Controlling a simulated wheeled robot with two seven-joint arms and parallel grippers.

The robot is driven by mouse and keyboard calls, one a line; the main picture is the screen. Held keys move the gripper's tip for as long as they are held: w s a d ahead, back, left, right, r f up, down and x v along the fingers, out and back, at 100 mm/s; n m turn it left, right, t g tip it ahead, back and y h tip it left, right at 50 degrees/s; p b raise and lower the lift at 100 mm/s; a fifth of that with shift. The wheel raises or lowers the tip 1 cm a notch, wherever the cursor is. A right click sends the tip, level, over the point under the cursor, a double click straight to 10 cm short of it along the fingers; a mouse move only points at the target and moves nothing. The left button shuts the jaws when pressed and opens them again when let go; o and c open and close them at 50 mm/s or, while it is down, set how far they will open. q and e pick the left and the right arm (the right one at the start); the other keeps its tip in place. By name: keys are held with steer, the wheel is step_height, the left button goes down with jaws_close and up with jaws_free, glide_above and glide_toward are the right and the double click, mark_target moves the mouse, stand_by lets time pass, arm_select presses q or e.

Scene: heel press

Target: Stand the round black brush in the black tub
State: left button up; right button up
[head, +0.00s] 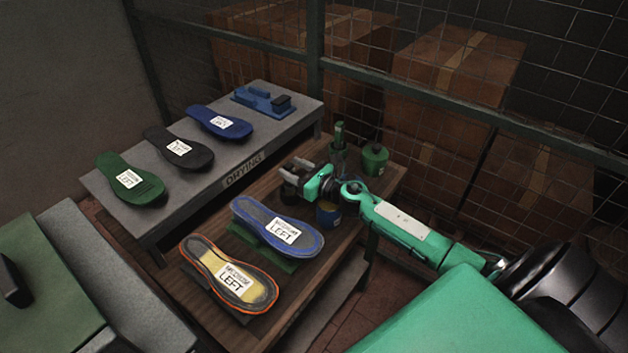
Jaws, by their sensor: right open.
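My right gripper (290,178) is open above the far part of the wooden bench, its arm reaching in from the right. A dark upright tub (338,160) stands just behind and right of it, apart from the fingers. A green-handled item (339,133) stands upright in this tub. I cannot make out a round black brush for certain. Dark shapes around my right fingers are too small to tell apart, and the gripper and wrist hide part of the bench there. My left gripper is out of view.
A green lidded pot (374,160) stands right of the tub. A blue pot (327,214) sits below my right wrist. Two LEFT insoles, blue (262,214) and yellow (213,255), rest on the near wooden bench (178,288). A grey drying rack (215,172) holds more insoles. Wire mesh closes the back.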

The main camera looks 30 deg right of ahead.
steer(key=b+v, duration=0.2)
steer(key=v, duration=0.6)
steer(key=shift+s, duration=0.15)
stand_by(0.4)
